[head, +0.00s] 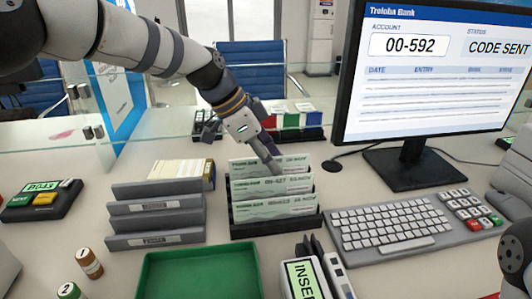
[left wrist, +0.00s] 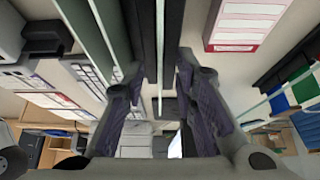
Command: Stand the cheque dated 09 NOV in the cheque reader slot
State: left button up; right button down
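Three pale green cheques stand one behind another in a black rack (head: 276,228): a front cheque (head: 275,207), a middle cheque (head: 270,185) and a rear cheque (head: 295,162). Their dates end in NOV; the day numbers are too small to read surely. My left gripper (head: 272,163) points down at the rear cheque and partly covers it. In the left wrist view my left gripper (left wrist: 160,100) has its fingers apart, with thin upright edges between them; contact is not visible. The cheque reader (head: 303,279), its screen reading INSERT, stands in front of the rack. My right gripper is not seen.
A grey sorter (head: 155,239) stands left of the rack and a green tray (head: 146,290) in front. A keyboard (head: 395,228) and monitor (head: 414,171) are at right; the screen reads 00-592, CODE SENT. A glass pane (head: 140,90) runs behind.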

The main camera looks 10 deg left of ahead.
pick_arm(q)
grip_shut()
jog(key=shift+r, duration=0.1)
jog(key=shift+r+p, duration=0.45)
jog(key=shift+r, duration=5.25)
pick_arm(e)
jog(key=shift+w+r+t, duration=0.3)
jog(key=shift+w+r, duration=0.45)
